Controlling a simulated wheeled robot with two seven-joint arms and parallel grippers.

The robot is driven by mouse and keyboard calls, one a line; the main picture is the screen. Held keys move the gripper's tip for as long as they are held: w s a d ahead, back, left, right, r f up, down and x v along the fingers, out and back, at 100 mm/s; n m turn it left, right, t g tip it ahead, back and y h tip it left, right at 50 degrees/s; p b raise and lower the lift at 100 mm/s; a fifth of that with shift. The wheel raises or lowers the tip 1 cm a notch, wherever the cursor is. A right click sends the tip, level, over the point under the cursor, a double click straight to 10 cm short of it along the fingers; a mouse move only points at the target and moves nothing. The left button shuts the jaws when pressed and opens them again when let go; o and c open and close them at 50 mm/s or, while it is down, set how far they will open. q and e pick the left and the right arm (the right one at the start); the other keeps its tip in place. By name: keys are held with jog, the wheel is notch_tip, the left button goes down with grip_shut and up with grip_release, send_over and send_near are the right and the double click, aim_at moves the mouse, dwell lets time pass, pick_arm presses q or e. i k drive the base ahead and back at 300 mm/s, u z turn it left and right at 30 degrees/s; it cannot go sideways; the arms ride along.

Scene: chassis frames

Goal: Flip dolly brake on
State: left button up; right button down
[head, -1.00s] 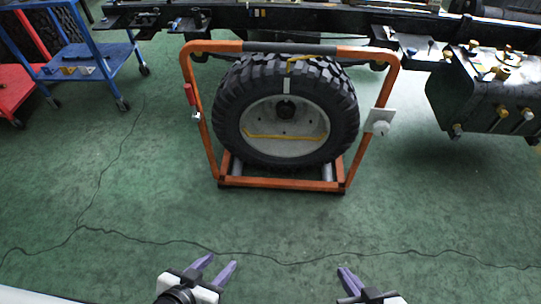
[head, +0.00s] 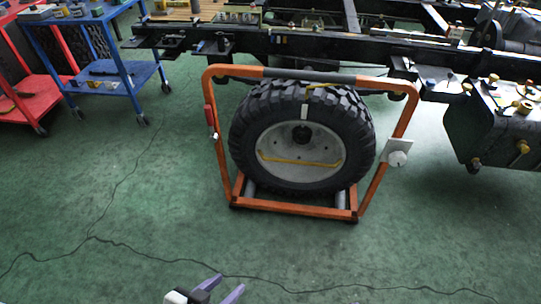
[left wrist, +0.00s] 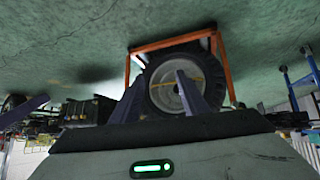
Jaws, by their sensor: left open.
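The orange wheel dolly (head: 290,208) stands on the green floor ahead, carrying a big black tyre (head: 252,118) on a pale rim. A red lever (head: 209,115), which may be the brake, sits on its left upright. A white plate with a round knob (head: 397,157) is on its right upright. My left gripper (head: 222,285) is at the bottom of the head view, open and empty, well short of the dolly. In the left wrist view the dolly (left wrist: 228,70) appears upside down beyond the open fingers (left wrist: 160,92). My right gripper is out of view.
A black chassis frame (head: 310,43) runs behind the dolly, with a dark tank (head: 488,130) at right. A blue cart (head: 120,74) and a red cart (head: 38,95) stand at far left. Floor in front of the dolly is clear, with thin cracks.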

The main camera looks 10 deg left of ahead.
aim_at(214, 138)
jog(key=k, duration=0.65)
jog(key=u, duration=0.45)
jog(key=i, duration=0.45)
jog(key=u, duration=0.65)
jog(key=i, duration=0.9)
jog(key=z, duration=0.6)
jog(key=i, duration=0.4)
jog(key=z, duration=0.35)
